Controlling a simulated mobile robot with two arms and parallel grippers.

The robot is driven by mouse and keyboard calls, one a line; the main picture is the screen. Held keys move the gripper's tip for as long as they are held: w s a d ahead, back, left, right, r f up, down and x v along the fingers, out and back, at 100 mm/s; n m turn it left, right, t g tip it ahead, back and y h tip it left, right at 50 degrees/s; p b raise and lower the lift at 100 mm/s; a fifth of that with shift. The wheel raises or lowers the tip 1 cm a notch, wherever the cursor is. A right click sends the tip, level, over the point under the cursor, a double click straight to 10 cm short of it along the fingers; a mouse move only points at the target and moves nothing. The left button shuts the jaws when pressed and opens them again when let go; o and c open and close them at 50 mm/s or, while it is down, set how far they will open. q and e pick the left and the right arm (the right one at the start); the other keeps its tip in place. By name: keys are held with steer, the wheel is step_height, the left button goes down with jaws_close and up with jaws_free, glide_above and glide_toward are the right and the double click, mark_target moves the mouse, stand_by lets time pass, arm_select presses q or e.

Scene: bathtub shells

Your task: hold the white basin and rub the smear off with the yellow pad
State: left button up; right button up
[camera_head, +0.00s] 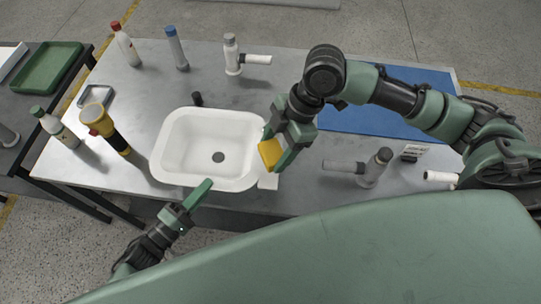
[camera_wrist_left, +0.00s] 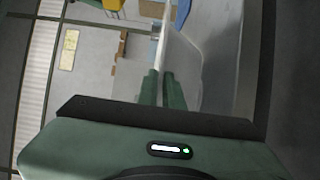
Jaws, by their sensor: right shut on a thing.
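The white basin (camera_head: 170,165) lies on the grey table with its open side up and a dark drain hole in its floor. I cannot make out a smear on it. My left gripper (camera_head: 205,186) is at the basin's front rim. In the left wrist view its fingers (camera_wrist_left: 160,85) are close together, with a thin white wall edge running up from between them; I cannot tell whether they press on it. My right gripper (camera_head: 277,154) is shut on the yellow pad (camera_head: 268,154) and holds it at the basin's right rim.
Several bottles and a grey fitting (camera_head: 232,55) stand behind. A blue mat (camera_head: 380,118) lies at the right, near another grey fitting (camera_head: 372,170). A green tray (camera_head: 48,68) sits on the left side table.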

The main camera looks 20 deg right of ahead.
arm_select(q)
steer(key=o, duration=0.4)
steer(key=shift+f, duration=0.15)
steer(key=v, duration=1.2)
steer(key=shift+w, duration=0.1)
